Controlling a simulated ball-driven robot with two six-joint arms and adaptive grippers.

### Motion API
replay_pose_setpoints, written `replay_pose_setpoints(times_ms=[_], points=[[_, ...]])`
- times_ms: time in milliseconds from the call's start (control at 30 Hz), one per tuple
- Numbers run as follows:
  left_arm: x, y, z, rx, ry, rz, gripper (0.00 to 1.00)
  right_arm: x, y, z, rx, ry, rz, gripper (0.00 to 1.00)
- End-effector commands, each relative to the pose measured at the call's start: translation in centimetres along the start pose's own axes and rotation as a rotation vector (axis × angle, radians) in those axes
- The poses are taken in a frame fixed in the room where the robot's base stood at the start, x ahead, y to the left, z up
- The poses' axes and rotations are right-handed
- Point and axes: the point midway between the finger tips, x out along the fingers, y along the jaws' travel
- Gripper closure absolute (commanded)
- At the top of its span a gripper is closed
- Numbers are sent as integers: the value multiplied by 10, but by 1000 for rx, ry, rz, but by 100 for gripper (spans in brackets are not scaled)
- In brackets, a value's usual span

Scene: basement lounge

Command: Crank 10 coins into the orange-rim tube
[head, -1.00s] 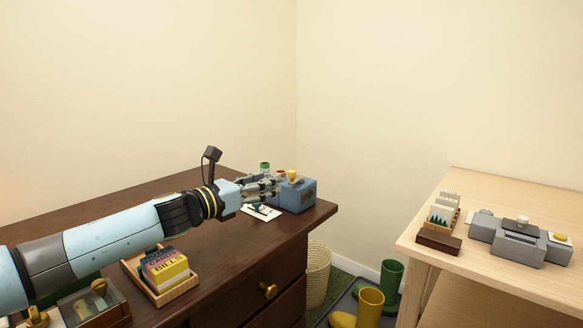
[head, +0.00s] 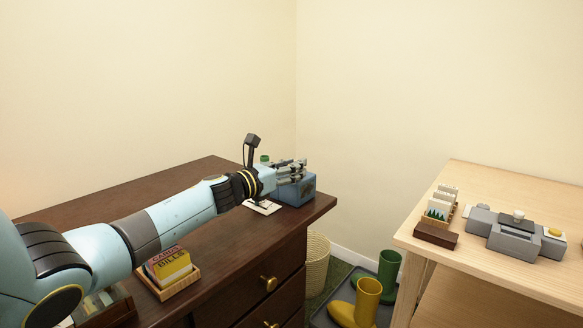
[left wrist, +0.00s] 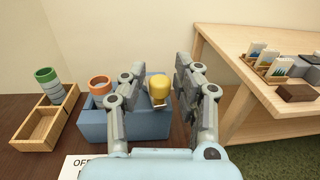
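A blue box (left wrist: 150,122) stands near the far right corner of the dark desk; it also shows in the head view (head: 297,191), partly behind my gripper. A tube with an orange rim (left wrist: 101,84) stands on its left part in the left wrist view. A yellow knob (left wrist: 159,87) stands on its right part, on a pale piece that may be the crank. My left gripper (left wrist: 161,70) is open, with its fingers on either side of the knob and visible gaps. The head view shows the gripper (head: 304,170) over the box. My right gripper is not in view. No coins can be made out.
A green-and-white tube (left wrist: 45,82) stands in a wooden tray (left wrist: 30,127) left of the box. A white printed card (left wrist: 78,168) lies in front. A card holder (head: 172,271) sits nearer on the desk. A pale table (head: 540,284) stands right, beyond a floor gap with boots.

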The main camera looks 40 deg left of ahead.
Motion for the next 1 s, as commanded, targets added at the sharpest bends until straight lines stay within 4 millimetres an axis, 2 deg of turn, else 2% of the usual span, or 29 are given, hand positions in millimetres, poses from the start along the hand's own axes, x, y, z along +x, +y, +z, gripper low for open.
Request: replay_pose_setpoints(times_ms=[33,200,667,1000], points=[[0,0,0,0,0,0,77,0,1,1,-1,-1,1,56],[0,0,0,0,0,0,100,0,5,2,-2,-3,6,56],[1,-3,0,-1,-1,37,100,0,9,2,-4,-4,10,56],[5,-13,-4,-5,1,259,100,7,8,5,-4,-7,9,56]])
